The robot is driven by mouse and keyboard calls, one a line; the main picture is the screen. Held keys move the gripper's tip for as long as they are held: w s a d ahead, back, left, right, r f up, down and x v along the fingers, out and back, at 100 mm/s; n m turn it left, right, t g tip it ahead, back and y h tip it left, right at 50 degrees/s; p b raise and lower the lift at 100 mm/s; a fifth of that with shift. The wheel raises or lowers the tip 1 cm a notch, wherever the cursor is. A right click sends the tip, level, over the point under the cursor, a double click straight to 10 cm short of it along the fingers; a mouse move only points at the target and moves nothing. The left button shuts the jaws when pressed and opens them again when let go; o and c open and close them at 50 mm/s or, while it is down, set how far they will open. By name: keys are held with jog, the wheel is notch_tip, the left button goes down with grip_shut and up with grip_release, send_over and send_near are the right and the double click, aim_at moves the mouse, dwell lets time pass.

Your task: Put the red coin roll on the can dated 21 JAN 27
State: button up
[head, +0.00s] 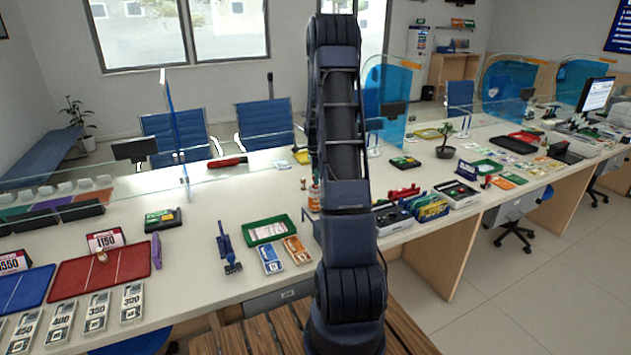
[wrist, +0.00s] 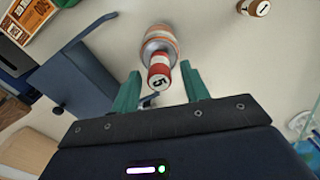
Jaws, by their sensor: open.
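In the wrist view a red coin roll (wrist: 160,74) with a white band and a dark 5 shows end-on between my fingertips. An orange and silver can (wrist: 159,40) is directly behind it in line; the roll overlaps its near edge and appears to rest on it. My gripper (wrist: 161,76) is open, one green finger on each side of the roll, with a gap visible at both sides. No date can be read. In the head view my arm hides the gripper and the roll; an orange and white container (head: 314,193) shows partly beside the arm.
A brown roll (wrist: 255,7) marked 1 lies at the wrist view's top right. In the head view a green tray (head: 269,231) and a blue stamp (head: 228,249) stand left of my arm.

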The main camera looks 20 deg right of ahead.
notch_tip(320, 180, up, 10)
jog(key=shift+f, duration=0.1)
jog(key=s+a+r+n+t, duration=0.2)
jog(key=s+a+r+n, duration=0.7)
jog(key=s+a+r, duration=0.55)
jog(key=s+a+n+t, duration=0.1)
jog(key=s+n, duration=0.3)
jog(key=s, duration=0.4)
jog(key=s+a+r+n, duration=0.1)
jog(key=s+a+n, duration=0.3)
jog(key=s, duration=0.4)
jog(key=s+a+r+n+t, duration=0.1)
jog(key=s+n, duration=0.3)
jog(key=s, duration=0.5)
jog(key=shift+a+r+t, duration=0.15)
jog(key=shift+a+t, duration=0.15)
jog(key=shift+a, duration=0.55)
